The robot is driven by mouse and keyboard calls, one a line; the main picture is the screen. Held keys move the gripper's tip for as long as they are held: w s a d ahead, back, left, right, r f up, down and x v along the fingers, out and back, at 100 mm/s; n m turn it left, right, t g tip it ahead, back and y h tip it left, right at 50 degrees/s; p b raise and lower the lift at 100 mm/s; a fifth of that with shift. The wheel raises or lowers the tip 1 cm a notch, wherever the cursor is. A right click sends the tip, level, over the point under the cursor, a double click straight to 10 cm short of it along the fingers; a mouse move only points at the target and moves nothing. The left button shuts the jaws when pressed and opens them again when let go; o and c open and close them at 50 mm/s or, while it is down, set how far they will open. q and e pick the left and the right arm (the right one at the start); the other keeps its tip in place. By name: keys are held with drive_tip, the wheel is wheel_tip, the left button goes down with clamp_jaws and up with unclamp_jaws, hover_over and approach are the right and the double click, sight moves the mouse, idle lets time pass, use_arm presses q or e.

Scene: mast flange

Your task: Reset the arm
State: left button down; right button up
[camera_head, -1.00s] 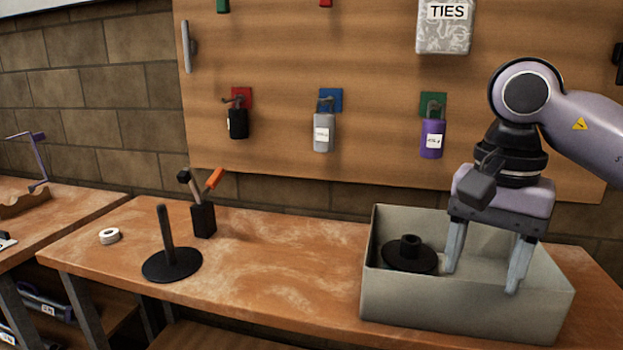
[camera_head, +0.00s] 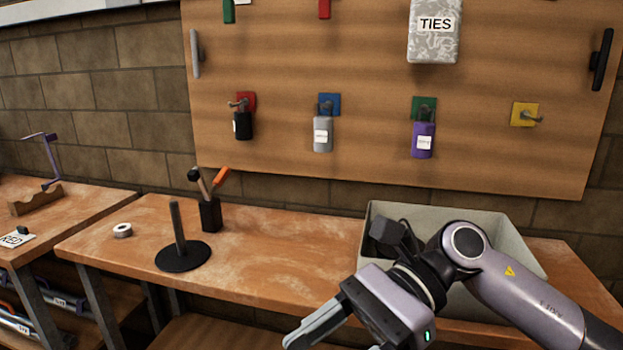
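My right arm comes in from the lower right. Its gripper (camera_head: 328,343) is low in the picture, in front of the bench edge and lower left of the grey box. It points left, with its fingers apart and nothing seen between them; the nearer finger is mostly cut off by the bottom edge. The grey box (camera_head: 520,249) stands on the bench behind the arm. The arm covers much of the box, and the black flange piece inside cannot be made out clearly. My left gripper is not in view.
A black base with an upright post (camera_head: 183,256) stands on the wooden bench (camera_head: 285,250). The bench middle is clear.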

drive_tip(key=w+a+r+m+t+y+p, duration=0.1)
drive_tip(key=w+r+m+t+y+p, duration=0.15)
drive_tip(key=m+t+y, duration=0.7)
drive_tip(key=w+d+f+m+t+h, duration=0.35)
drive_tip(key=m+t, duration=0.35)
drive_tip(key=m, duration=0.7)
drive_tip(key=w+d+f+m+t+h, duration=0.3)
drive_tip(key=m+t, duration=0.4)
drive_tip(key=m, duration=0.7)
drive_tip(key=s+d+f+m+h+p, duration=0.1)
drive_tip(key=d+f+m+h, duration=0.25)
drive_tip(key=f+m, duration=0.3)
drive_tip(key=s+d+f+m+h, duration=0.1)
drive_tip(key=d+f+m+h, duration=0.2)
drive_tip(key=f+m+h, duration=0.3)
drive_tip(key=s+d+f+m+g+h, duration=0.1)
drive_tip(key=s+d+f+m+g, duration=0.2)
drive_tip(key=s+f, duration=0.3)
drive_tip(key=s+d+f+m+g+h+p, duration=0.1)
drive_tip(key=s+d+f+m+g+h, duration=0.1)
drive_tip(key=s+f, duration=0.5)
wheel_tip(320, 180, down, 3)
drive_tip(key=d+m+g, duration=0.1)
drive_tip(key=d+m, duration=0.1)
drive_tip(key=shift+s+m, duration=0.15)
drive_tip(key=shift+m, duration=0.25)
drive_tip(key=shift+g, duration=0.25)
drive_tip(key=c, duration=0.4)
drive_tip(key=shift+o, duration=0.2)
drive_tip(key=shift+r, duration=0.1)
